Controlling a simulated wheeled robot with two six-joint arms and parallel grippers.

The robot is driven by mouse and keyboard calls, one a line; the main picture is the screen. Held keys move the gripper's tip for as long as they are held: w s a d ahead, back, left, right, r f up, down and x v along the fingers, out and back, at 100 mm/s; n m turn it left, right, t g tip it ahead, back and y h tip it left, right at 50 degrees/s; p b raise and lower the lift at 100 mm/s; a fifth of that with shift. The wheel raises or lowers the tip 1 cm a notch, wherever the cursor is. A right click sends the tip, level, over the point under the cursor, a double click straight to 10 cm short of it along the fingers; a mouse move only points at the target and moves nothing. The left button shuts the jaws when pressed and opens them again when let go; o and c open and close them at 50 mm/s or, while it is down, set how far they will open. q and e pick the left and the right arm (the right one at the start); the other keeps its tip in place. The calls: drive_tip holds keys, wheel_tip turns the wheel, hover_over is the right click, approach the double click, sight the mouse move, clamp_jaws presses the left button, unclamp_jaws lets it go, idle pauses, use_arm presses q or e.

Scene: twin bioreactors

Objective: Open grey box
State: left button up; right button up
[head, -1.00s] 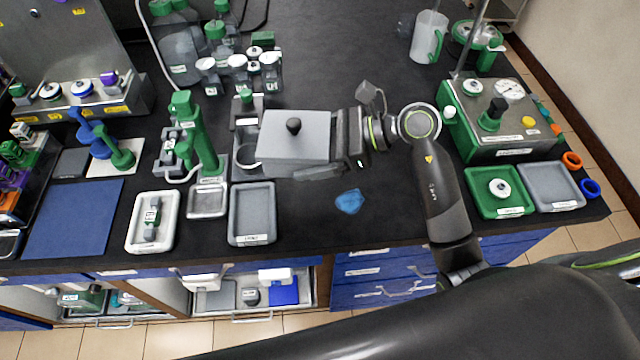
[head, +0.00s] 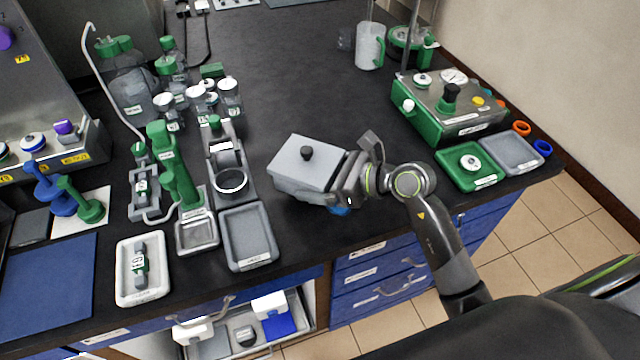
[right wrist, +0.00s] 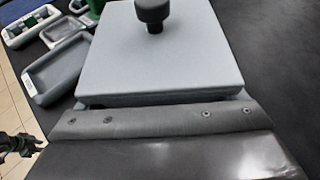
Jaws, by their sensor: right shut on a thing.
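The grey box (head: 300,187) has a flat grey lid (head: 304,163) with a black knob (head: 307,153) on top. The lid is on the box. My right gripper (head: 345,180) is at the box's right side and shut on it. In the right wrist view the lid (right wrist: 180,60) and its knob (right wrist: 153,12) lie straight beyond the gripper's wide dark edge (right wrist: 160,122). The fingertips' contact with the box is hidden. I cannot tell whether the box touches the bench. My left gripper is not in view in the head view.
A grey tray (head: 224,252) and a green stand (head: 161,150) are to the left of the box. A green-fronted console (head: 425,122) stands to the right, with a green tray (head: 450,178) before it. The black bench (head: 290,90) behind the box is clear.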

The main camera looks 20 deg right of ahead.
drive_tip(key=shift+f, duration=1.35)
drive_tip(key=shift+f, duration=0.1)
drive_tip(key=shift+f, duration=0.15)
drive_tip(key=o, duration=1.1)
drive_tip(key=shift+r, duration=0.3)
drive_tip(key=b+v, duration=0.1)
drive_tip(key=v, duration=1.1)
